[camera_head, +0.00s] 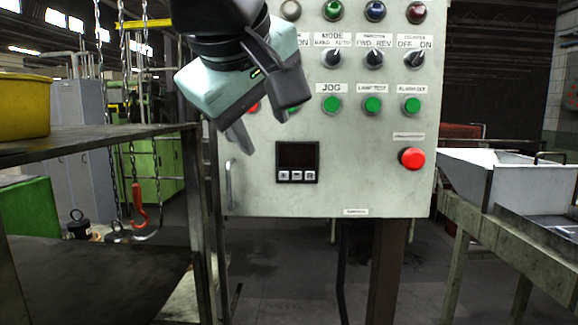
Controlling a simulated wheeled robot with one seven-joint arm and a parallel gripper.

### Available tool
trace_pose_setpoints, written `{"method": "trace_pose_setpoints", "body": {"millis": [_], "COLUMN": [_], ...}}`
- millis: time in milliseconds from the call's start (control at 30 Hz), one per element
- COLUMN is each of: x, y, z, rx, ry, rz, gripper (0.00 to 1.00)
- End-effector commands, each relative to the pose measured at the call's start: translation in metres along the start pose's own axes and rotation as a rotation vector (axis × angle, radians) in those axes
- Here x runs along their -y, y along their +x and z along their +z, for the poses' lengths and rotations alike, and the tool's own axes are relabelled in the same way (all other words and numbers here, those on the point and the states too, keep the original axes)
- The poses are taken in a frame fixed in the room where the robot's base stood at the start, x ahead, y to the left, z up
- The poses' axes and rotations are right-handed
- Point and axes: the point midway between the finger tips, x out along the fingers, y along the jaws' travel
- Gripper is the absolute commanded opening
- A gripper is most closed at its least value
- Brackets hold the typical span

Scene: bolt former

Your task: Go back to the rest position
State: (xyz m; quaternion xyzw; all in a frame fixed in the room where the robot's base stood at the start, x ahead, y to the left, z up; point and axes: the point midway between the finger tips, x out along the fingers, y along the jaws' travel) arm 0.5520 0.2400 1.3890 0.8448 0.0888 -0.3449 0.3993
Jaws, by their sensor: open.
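My gripper (262,128) hangs at the upper middle of the head view, pointing down, with its two grey fingers apart and nothing visible between them. It is in front of the upper left part of a pale control panel (375,190). It covers part of the panel's left knobs and buttons. I cannot tell how far it is from the panel face. My wrist is dark above with a pale green housing.
A metal shelf (90,138) with a yellow bin (22,105) stands at left. A red hook (139,205) hangs on a chain behind it. The panel has a red button (412,158) and a small display (297,160). A white tray (520,185) sits on a stand at right.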

Motion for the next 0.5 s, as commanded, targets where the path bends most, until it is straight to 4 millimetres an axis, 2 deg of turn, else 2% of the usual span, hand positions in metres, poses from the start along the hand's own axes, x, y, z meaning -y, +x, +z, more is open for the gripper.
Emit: {"method": "trace_pose_setpoints", "body": {"millis": [33,100,167,200,267,300,400,500], "x": [0.013,0.036,0.055,0.067,0.084,0.094,0.116,0.131], "y": [0.022,0.048,0.065,0.075,0.088,0.095,0.105,0.109], "z": [0.027,0.065,0.102,0.126,0.165,0.191,0.251,0.299], "rx": [0.056,0.126,0.186,0.224,0.281,0.317,0.395,0.449], "ry": [-0.047,-0.100,-0.128,-0.135,-0.133,-0.122,-0.067,0.005], "rz": [-0.061,-0.164,-0.253,-0.312,-0.397,-0.451,-0.566,-0.641], "gripper": [0.46,0.46,0.46,0.46,0.46,0.46,0.46,0.46]}}
